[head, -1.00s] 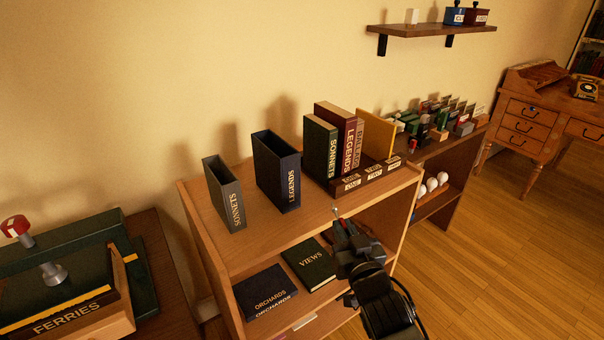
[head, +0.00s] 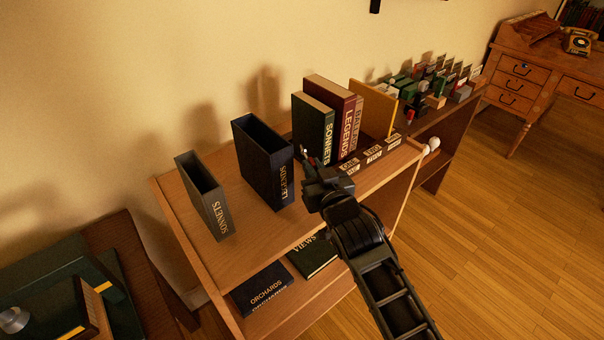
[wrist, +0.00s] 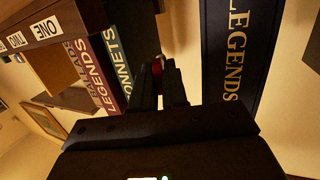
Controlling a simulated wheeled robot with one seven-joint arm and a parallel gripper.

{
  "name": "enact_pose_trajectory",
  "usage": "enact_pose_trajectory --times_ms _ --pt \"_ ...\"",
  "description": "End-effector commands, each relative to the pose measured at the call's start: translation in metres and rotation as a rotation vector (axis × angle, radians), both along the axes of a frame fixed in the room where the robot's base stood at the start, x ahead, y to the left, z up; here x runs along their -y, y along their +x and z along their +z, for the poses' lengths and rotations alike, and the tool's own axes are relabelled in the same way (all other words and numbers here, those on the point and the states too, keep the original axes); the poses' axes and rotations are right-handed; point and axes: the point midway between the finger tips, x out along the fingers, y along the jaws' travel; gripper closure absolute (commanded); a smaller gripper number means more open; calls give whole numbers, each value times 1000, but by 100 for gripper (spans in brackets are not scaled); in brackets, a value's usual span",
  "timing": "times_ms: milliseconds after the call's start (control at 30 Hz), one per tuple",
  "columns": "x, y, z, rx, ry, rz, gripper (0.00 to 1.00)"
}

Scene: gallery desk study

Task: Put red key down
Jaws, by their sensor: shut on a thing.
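My gripper (head: 308,165) is shut on the red key, just above the shelf top. In the wrist view a small red part of the red key (wrist: 157,68) shows between the fingertips (wrist: 160,82); most of it is hidden. In the head view the key is too small to make out clearly. The gripper is in front of the gap between the dark blue LEGENDS slipcase (head: 262,165) and the green SONNETS book (head: 312,130). The wooden shelf top (head: 255,225) lies beneath.
A grey SONNETS slipcase (head: 203,195) stands at left. The red LEGENDS book (head: 335,105) and a labelled rack (head: 372,165) stand to the right. ORCHARDS (head: 262,290) and VIEWS (head: 312,255) books lie on the lower shelf. Bare shelf top lies in front of the slipcases.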

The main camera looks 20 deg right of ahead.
Motion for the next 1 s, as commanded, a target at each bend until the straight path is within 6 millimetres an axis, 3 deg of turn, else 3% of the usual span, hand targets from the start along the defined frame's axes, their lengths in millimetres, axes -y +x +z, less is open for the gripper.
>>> enact_pose_trajectory --times_ms 100,533,1000 --pt "0 0 -24 -3 -2 -1 100" --pt "0 0 -75 -1 -1 -1 100" --pt "0 0 -83 0 0 0 100"
